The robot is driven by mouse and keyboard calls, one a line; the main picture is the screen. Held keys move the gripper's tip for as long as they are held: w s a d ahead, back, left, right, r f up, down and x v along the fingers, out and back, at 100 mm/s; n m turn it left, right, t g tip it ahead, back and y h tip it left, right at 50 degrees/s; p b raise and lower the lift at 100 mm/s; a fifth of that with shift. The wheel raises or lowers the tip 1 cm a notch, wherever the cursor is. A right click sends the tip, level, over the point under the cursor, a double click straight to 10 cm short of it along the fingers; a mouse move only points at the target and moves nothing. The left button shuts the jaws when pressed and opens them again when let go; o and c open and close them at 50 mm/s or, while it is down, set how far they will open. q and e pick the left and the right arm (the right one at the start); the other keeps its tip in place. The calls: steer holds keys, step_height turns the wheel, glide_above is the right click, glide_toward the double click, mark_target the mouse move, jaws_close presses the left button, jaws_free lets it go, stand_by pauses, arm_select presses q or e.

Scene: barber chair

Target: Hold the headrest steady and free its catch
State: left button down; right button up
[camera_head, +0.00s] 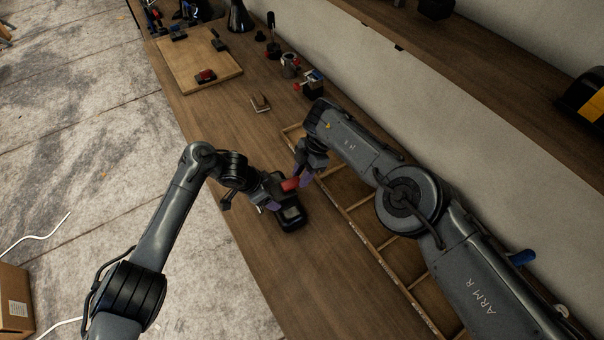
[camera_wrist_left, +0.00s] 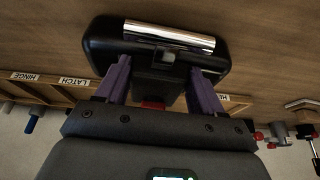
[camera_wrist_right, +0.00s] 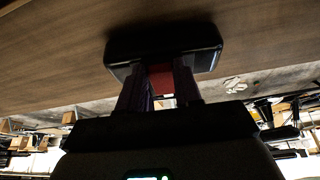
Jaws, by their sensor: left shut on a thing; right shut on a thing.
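The headrest (camera_head: 291,217) is a black padded block on the wooden bench, and a chrome bar lies along it in the left wrist view (camera_wrist_left: 98,45). My left gripper (camera_wrist_left: 160,85) has its purple fingers on both sides of the dark block under the pad and is shut on the headrest. A red catch (camera_head: 290,184) shows at the headrest's end. My right gripper (camera_wrist_right: 160,82) is shut on this red catch, which shows between its purple fingers in the right wrist view. The fingertips' exact contact is partly hidden in the head view.
A divided wooden tray (camera_head: 360,204) with labels such as HINGE and LATCH runs along the bench's right side, under my right arm. A wooden board (camera_head: 190,65) with tools lies at the back. Bench in front of the headrest is clear.

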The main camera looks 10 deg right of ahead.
steer(key=o, duration=1.1)
steer(key=shift+a, duration=0.1)
steer(key=shift+c, duration=0.2)
steer(key=shift+r, duration=0.2)
steer(key=v, duration=1.1)
steer(key=shift+d+r, duration=0.25)
steer(key=shift+r, duration=0.05)
arm_select(q)
steer(key=shift+c, duration=0.3)
jaws_free()
arm_select(e)
steer(key=shift+w, duration=0.1)
